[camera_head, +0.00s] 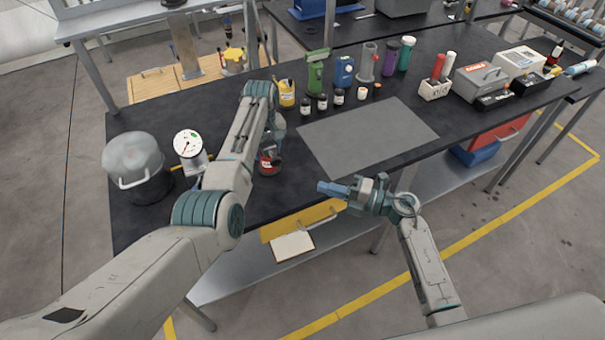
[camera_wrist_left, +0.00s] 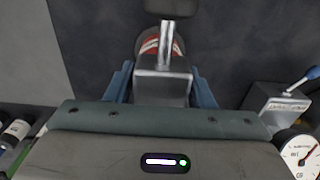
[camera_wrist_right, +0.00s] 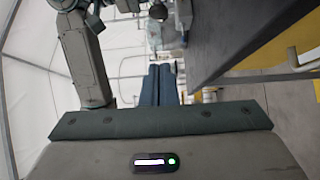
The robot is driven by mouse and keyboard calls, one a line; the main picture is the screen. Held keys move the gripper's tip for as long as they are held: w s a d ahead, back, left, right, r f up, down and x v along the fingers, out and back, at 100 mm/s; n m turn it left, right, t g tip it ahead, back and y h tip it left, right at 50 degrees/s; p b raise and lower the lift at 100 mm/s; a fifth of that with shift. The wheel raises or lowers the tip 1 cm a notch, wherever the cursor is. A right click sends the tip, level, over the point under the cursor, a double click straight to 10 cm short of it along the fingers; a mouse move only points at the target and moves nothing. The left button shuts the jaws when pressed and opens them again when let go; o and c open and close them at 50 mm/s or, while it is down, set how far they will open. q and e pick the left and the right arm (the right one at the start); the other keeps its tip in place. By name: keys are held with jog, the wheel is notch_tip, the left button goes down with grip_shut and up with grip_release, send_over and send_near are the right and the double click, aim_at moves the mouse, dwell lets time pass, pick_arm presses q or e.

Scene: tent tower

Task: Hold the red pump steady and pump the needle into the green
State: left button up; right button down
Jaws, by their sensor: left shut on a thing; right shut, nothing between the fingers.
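The red pump (camera_head: 269,162) stands on the black bench, partly hidden behind my left arm in the head view. In the left wrist view, its grey metal top (camera_wrist_left: 162,82) with a rod is between the fingers, and red and white shows on its body. My left gripper (camera_wrist_left: 160,90) is shut on the pump. A round white gauge (camera_head: 187,143) with a dark needle stands left of the pump; part of it shows in the left wrist view (camera_wrist_left: 303,156). I cannot tell whether the needle is in the green. My right gripper (camera_head: 333,188) is shut and empty, off the bench's front edge.
A grey mat (camera_head: 367,135) lies right of the pump, largely clear. Several bottles, a green tool (camera_head: 318,72) and a blue device (camera_head: 344,71) stand behind it. A yellow drawer (camera_head: 302,220) is under the front edge.

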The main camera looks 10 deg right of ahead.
send_near(273, 165)
jog(key=s+a, duration=0.1)
jog(key=a, duration=0.4)
jog(key=w, duration=0.3)
jog(key=shift+w+a, duration=0.1)
jog(key=shift+w, duration=0.25)
jog(key=w, duration=0.3)
jog(key=shift+a, duration=0.4)
jog(key=shift+s, duration=0.1)
